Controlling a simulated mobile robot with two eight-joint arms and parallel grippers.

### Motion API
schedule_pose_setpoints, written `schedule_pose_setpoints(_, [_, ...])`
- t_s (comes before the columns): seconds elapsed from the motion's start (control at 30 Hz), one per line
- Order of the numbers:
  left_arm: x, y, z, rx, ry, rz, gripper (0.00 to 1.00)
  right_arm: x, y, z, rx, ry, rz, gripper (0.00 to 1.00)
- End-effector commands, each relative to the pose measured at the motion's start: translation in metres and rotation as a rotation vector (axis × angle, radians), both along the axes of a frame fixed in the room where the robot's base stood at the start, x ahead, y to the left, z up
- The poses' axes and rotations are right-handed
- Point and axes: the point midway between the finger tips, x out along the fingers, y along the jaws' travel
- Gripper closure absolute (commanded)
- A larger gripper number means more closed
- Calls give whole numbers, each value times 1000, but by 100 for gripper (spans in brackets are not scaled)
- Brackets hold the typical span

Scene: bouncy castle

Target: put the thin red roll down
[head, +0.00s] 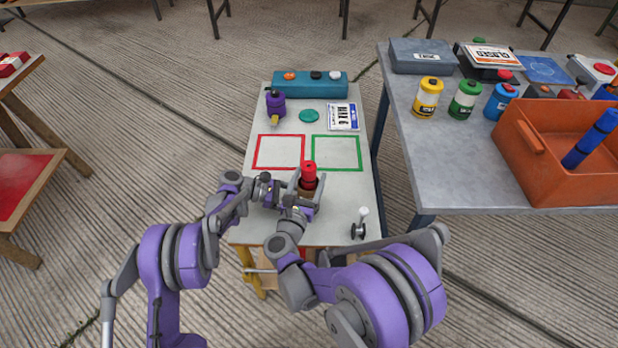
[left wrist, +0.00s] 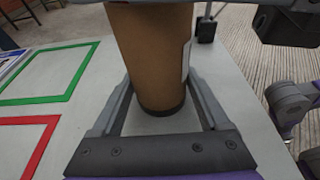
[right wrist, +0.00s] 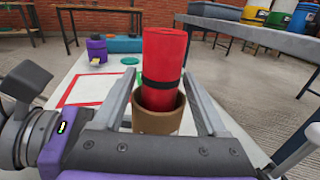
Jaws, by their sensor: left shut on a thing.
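The thin red roll (head: 309,172) stands upright in a brown tube (head: 307,194) near the front of the small table. In the right wrist view the red roll (right wrist: 163,55) has a black band, and its lower end is hidden in the brown tube (right wrist: 157,121). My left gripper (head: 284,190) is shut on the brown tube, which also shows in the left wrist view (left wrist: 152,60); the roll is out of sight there. My right gripper (head: 308,180) is open around the roll, with gaps between its fingers and the roll.
A red outlined square (head: 256,153) and a green outlined square (head: 359,153) lie bare behind the tube. A purple object (head: 275,103), a green disc (head: 309,116), a card (head: 343,117) and a teal box (head: 310,90) are farther back. A grey table (head: 450,180) with an orange crate (head: 550,170) stands right.

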Motion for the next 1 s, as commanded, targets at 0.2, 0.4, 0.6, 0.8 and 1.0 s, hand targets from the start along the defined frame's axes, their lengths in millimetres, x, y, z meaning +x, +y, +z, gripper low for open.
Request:
schedule_pose_setpoints(0.2, [0, 0, 0, 1, 0, 1, 53, 0, 0, 0, 0, 0, 0, 22])
schedule_pose_setpoints(0.4, [0, 0, 0, 1, 0, 1, 53, -6, 2, 3, 0, 0, 2, 22])
schedule_pose_setpoints(0.6, [0, 0, 0, 1, 0, 1, 53, -43, 13, 3, 2, 0, 5, 22])
schedule_pose_setpoints(0.8, [0, 0, 0, 1, 0, 1, 53, -84, 24, 3, 2, -1, 3, 22])
schedule_pose_setpoints(1.0, [0, 0, 0, 1, 0, 0, 53, -109, 30, 3, 0, 1, 2, 22])
